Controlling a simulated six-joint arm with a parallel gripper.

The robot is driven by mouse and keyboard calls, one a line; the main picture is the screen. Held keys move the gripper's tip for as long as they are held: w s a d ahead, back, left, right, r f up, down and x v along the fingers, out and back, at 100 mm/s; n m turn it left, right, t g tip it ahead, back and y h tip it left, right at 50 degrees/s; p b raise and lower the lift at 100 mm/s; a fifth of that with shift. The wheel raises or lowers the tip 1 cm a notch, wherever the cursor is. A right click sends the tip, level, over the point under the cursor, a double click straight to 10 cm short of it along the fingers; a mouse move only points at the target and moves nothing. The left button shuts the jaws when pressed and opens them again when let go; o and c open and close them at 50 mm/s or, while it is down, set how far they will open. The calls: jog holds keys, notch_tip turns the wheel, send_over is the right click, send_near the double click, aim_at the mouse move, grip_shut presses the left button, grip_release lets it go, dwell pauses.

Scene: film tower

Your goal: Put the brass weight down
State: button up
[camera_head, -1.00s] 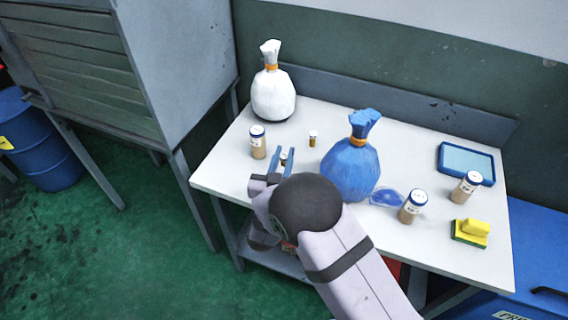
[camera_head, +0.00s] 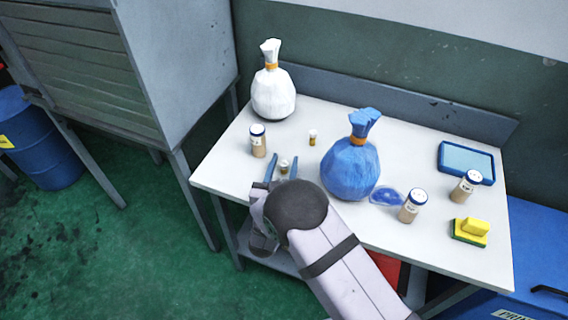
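A small brass-coloured piece with a pale top (camera_head: 284,166), seemingly the brass weight, stands on the white table near its front left edge. My gripper (camera_head: 282,162) is around it, with its two blue fingers spread to either side. Gaps show between the piece and the fingers, so the gripper looks open. The lower part of the piece is partly hidden by my gripper. A similar small piece with a pale top (camera_head: 312,136) stands farther back on the table.
A jar (camera_head: 258,142) stands left of my gripper. A blue tied bag (camera_head: 350,172) stands close on the right, a white bag (camera_head: 273,95) behind. Two more jars, a sponge (camera_head: 470,231) and a blue tray (camera_head: 440,165) are farther right. The table (camera_head: 225,160) is clear at left.

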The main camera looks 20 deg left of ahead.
aim_at(283, 174)
jog(key=shift+r, duration=0.1)
jog(key=b+v, duration=0.2)
jog(key=v, duration=0.4)
jog(key=shift+a, duration=0.2)
jog(key=shift+o, duration=0.5)
jog(key=shift+s+d+r, duration=0.15)
jog(key=shift+s, duration=0.55)
jog(key=shift+w+d+r+n+g+y+p, duration=0.15)
jog(key=shift+w+r+n+g+y+p, duration=0.5)
jog(key=shift+w+g, duration=0.2)
jog(key=shift+w+d+r+n+g+y, duration=0.15)
jog(key=shift+d+n+g+y, duration=0.1)
jog(key=shift+n+g, duration=0.25)
jog(key=shift+d+r+n+g+p, duration=0.1)
jog(key=shift+d+n+g+p, duration=0.15)
jog(key=shift+n+g+p, duration=0.1)
jog(key=shift+s+d+n+g+y, duration=0.35)
jog(key=shift+n+g, duration=0.25)
jog(key=shift+g, duration=0.2)
jog(key=shift+p+x, duration=1.2)
jog(key=shift+x, duration=2.6)
